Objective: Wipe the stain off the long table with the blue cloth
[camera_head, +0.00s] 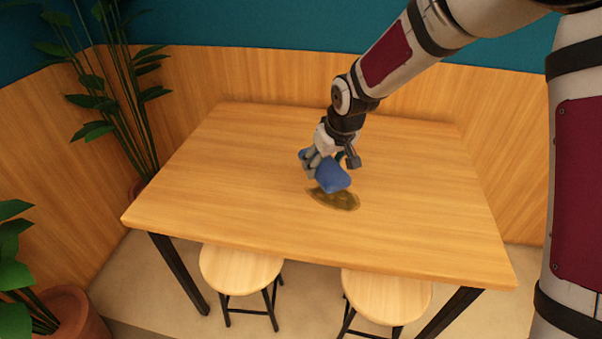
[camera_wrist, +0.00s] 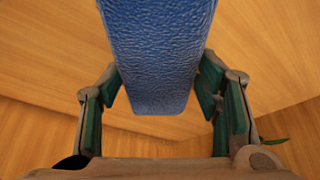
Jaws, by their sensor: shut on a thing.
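The blue cloth (camera_head: 332,178) is held in my gripper (camera_head: 331,167) over the middle of the long table (camera_head: 220,190). A dark yellow-brown stain (camera_head: 338,201) lies on the table top, just below and in front of the cloth in the head view. The cloth overlaps part of the stain there; I cannot tell whether it touches the table. In the wrist view the cloth (camera_wrist: 158,55) fills the upper middle, between the two fingers of my gripper (camera_wrist: 163,95). The stain does not show in the wrist view.
Two round wooden stools (camera_head: 240,270) (camera_head: 386,296) stand at the table's front edge. Potted plants (camera_head: 115,95) (camera_head: 60,315) stand to the left. Wood-panelled walls (camera_head: 250,75) close off the back. The rest of the table top is clear.

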